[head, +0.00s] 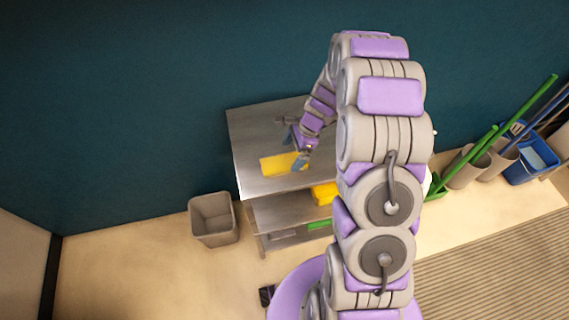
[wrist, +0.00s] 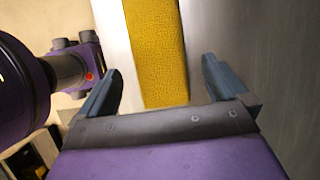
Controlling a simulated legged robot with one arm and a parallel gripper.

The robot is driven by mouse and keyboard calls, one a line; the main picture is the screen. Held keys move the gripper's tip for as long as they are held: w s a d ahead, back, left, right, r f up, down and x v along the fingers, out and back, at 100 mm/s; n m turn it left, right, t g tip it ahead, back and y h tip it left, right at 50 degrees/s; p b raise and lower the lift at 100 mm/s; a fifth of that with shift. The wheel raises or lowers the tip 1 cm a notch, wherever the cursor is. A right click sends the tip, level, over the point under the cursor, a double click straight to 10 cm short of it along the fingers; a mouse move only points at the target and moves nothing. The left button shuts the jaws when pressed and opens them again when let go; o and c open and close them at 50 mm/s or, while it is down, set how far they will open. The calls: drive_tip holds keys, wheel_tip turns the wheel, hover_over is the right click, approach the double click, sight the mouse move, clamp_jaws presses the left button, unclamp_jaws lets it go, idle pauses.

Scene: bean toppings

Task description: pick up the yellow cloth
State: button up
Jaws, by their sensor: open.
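The yellow cloth (head: 279,164) lies flat on the top of a metal shelf unit (head: 257,131) in the head view. In the wrist view the cloth (wrist: 157,48) shows as a textured yellow strip running up from between the fingers. My gripper (wrist: 160,85) is open, with a dark finger on each side of the cloth's near end. In the head view my gripper (head: 298,150) is at the cloth's right end. I cannot tell whether the fingers touch the cloth.
A grey bin (head: 213,219) stands on the floor left of the unit. Green-handled tools (head: 480,148), and a blue bucket (head: 532,161) stand at the right. The top's front left is clear.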

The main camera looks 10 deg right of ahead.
sight(284, 161)
drive_tip(key=b+x, duration=0.1)
drive_tip(key=x, duration=0.3)
drive_tip(key=shift+a, duration=0.65)
drive_tip(key=shift+d, duration=0.55)
drive_tip(key=c, duration=0.6)
drive_tip(key=shift+a, duration=0.1)
drive_tip(key=c, duration=0.3)
drive_tip(key=shift+a, duration=0.25)
drive_tip(key=shift+c, duration=0.4)
drive_tip(key=shift+r, duration=0.1)
drive_tip(key=shift+w+d+r, duration=0.1)
drive_tip(key=shift+r, duration=0.4)
drive_tip(key=r, duration=0.1)
drive_tip(key=p, duration=0.1)
drive_tip(key=r, duration=0.1)
drive_tip(key=shift+s+d+r+p, duration=0.3)
drive_tip(key=shift+d+r, duration=0.05)
drive_tip(key=shift+d, duration=0.05)
drive_tip(key=s+d+r+p, duration=0.1)
drive_tip(key=s+d+p, duration=0.1)
drive_tip(key=s+d, duration=0.8)
drive_tip(key=shift+s+d+p, duration=0.2)
drive_tip(key=shift+s+p, duration=0.15)
drive_tip(key=shift+s, duration=0.1)
